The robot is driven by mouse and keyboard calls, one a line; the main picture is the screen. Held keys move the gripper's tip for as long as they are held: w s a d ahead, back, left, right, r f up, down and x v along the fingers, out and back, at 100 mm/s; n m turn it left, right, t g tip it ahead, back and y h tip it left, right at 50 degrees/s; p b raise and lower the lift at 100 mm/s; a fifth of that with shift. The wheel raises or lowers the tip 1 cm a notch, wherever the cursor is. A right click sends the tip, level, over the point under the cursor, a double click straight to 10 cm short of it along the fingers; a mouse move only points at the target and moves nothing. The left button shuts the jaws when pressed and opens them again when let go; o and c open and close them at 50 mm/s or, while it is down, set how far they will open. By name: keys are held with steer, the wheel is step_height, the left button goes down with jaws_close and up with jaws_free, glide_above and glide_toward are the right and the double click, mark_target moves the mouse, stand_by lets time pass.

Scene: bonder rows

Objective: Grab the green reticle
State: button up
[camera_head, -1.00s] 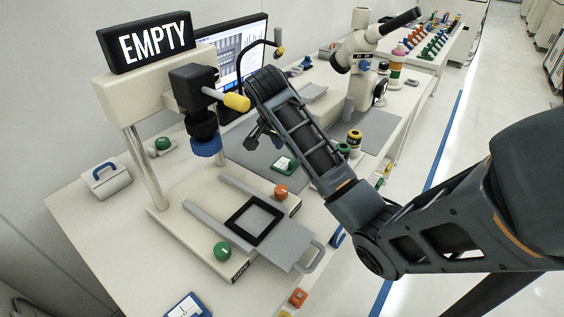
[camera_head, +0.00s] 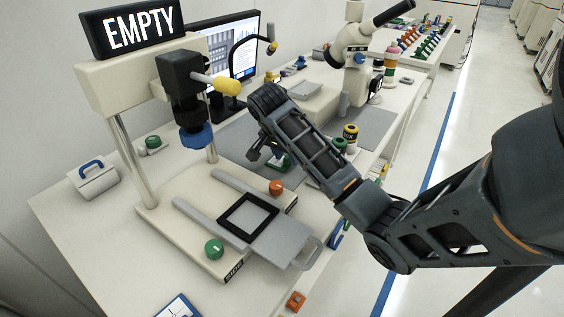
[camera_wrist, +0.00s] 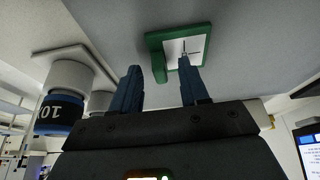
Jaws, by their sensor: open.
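The green reticle is a green square frame with a pale centre and a dark cross mark. In the wrist view the green reticle (camera_wrist: 206,33) lies on a grey surface just beyond my fingertips, its green tab showing between them. My gripper (camera_wrist: 160,66) is open and empty; its right fingertip overlaps the pale centre. I cannot tell whether they touch. In the head view my gripper (camera_head: 264,150) is low over the grey mat, and the green reticle (camera_head: 285,165) is partly hidden behind it.
A machine with an EMPTY sign (camera_head: 138,27) and a black square frame (camera_head: 248,219) on its slide stands at left. A microscope (camera_head: 352,52) is behind. A yellow-and-black jar (camera_head: 350,134) and a green-topped one (camera_head: 339,145) stand right of my gripper. A large cylinder (camera_wrist: 66,95) is close on the left in the wrist view.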

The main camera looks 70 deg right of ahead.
steer(key=shift+c, duration=0.4)
jaws_close()
steer(key=shift+r, duration=0.15)
